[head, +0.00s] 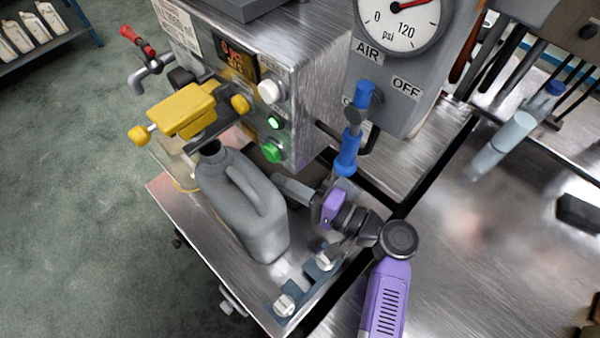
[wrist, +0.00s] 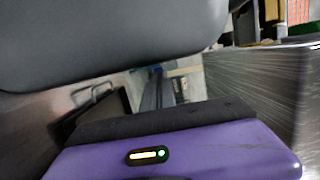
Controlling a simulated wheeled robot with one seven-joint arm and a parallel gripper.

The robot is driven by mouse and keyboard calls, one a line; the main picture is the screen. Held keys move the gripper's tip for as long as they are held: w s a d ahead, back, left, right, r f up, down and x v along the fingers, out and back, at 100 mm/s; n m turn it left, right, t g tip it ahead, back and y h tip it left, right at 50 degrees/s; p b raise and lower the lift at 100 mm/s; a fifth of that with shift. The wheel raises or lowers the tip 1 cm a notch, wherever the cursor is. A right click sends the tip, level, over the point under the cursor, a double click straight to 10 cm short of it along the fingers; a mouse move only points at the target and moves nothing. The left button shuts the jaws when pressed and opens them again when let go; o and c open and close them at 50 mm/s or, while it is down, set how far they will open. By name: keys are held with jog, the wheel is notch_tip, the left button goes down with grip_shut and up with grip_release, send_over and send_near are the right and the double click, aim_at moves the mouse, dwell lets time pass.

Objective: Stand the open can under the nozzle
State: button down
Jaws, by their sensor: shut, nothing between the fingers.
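The grey can (head: 262,222) stands on the metal shelf of the filling machine, with its handle on top and its open neck toward the yellow filling head (head: 185,110). The neck appears just below the dark underside of the head; the nozzle tip is hidden, so I cannot tell how they line up. My gripper (head: 279,184) is shut and empty, beside the can's right side near the machine front. I cannot tell whether it touches the can. In the wrist view the can (wrist: 110,40) fills the upper left, close above my dark gripper finger (wrist: 155,122).
The machine's control panel (head: 262,100) with lit green buttons stands behind the can. Small clamps (head: 285,303) sit at the shelf's front edge (head: 235,300). A blue-handled air valve (head: 348,150) hangs above my gripper. A steel bench (head: 450,240) lies to the right.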

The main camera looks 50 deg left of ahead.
jog(key=shift+s, duration=0.45)
jog(key=shift+d, duration=0.1)
jog(key=shift+s+d+p, duration=0.1)
jog(key=shift+s+p, duration=0.2)
jog(key=shift+s, duration=0.9)
jog(key=shift+w, duration=0.1)
